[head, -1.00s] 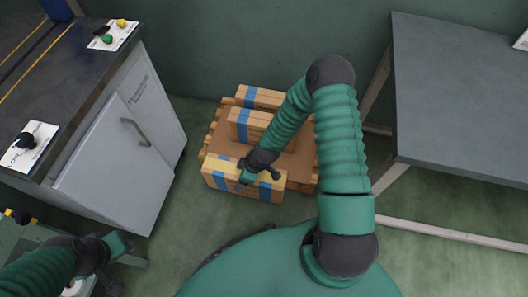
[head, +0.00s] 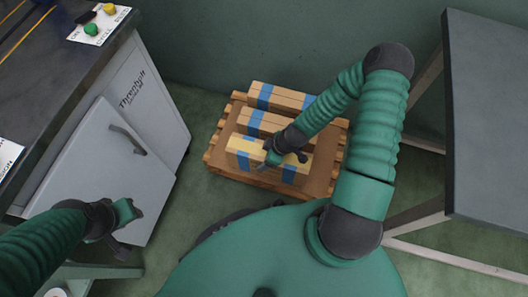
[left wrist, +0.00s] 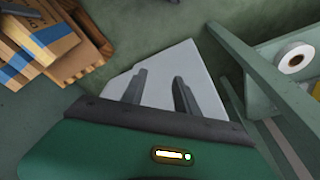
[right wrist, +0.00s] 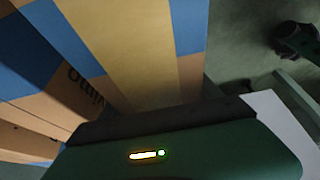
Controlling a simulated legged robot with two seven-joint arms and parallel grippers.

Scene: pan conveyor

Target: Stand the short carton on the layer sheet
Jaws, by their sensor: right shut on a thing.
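The short carton (head: 243,160), cardboard with blue bands and a yellowish top, is in my right gripper (head: 284,160). It is at the near side of the brown layer sheet (head: 321,178) on the pallet, in front of two other cartons. I cannot tell whether its underside touches the sheet. In the right wrist view the carton (right wrist: 130,45) fills the upper left and hides the fingertips. My left gripper (head: 131,232) is open and empty in front of the grey cabinet; its two fingers (left wrist: 160,88) show apart in the left wrist view.
A middle carton (head: 262,120) and a back carton (head: 285,97) lie on the pallet (head: 213,157). A grey cabinet (head: 120,170) with a handle stands left. A grey table (head: 490,110) stands right. Green floor lies between them.

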